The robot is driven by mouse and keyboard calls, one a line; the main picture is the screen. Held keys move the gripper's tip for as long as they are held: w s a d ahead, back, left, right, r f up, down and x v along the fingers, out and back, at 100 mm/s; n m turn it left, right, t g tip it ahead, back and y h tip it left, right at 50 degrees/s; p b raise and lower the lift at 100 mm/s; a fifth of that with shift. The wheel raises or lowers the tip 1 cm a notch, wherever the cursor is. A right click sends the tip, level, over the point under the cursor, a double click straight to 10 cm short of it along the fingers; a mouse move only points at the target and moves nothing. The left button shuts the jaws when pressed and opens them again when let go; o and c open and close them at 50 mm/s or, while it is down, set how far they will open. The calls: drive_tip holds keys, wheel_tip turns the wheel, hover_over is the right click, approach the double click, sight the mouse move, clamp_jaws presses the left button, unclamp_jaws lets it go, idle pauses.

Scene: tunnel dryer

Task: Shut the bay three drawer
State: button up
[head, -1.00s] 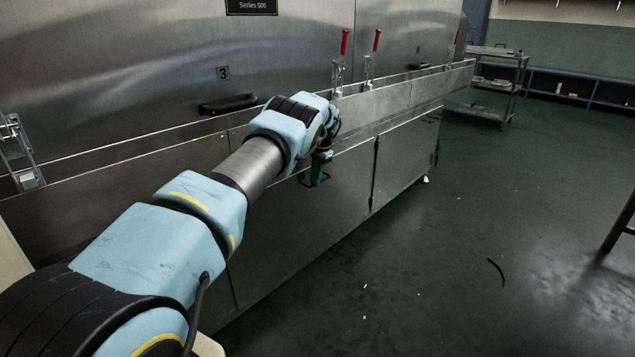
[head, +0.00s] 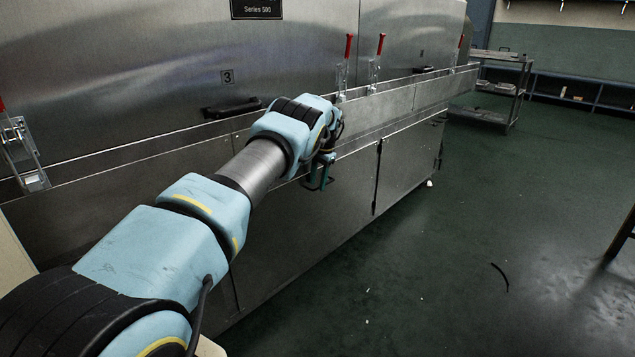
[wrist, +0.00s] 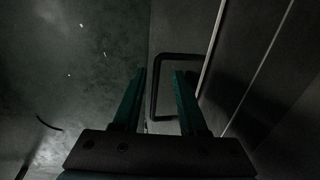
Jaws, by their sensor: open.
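In the head view my gripper (head: 320,182) is at the lower front of the steel dryer, right of and below the plate marked 3 (head: 227,76). In the wrist view my gripper (wrist: 159,72) has its two teal fingers apart. A dark bracket-shaped handle (wrist: 180,57) shows there, its long bar in the gap between the fingers and its ends toward the panel on the right. The fingers do not appear closed on it. The lower steel front (head: 345,185) carries the drawer area; I cannot tell how far the drawer stands out. My arm hides part of it.
A ledge (head: 400,103) runs along the dryer above my gripper. Red-handled clamps (head: 348,48) stand above it. A black handle (head: 232,107) is on the upper panel. A metal trolley (head: 500,88) stands far right. The green floor (head: 440,260) at right is mostly clear.

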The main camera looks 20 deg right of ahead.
wheel_tip(320, 180, up, 10)
drive_tip(key=s+p, duration=0.1)
drive_tip(key=shift+s+d+r, duration=0.15)
drive_tip(key=shift+s+d, duration=0.2)
drive_tip(key=shift+d, duration=0.1)
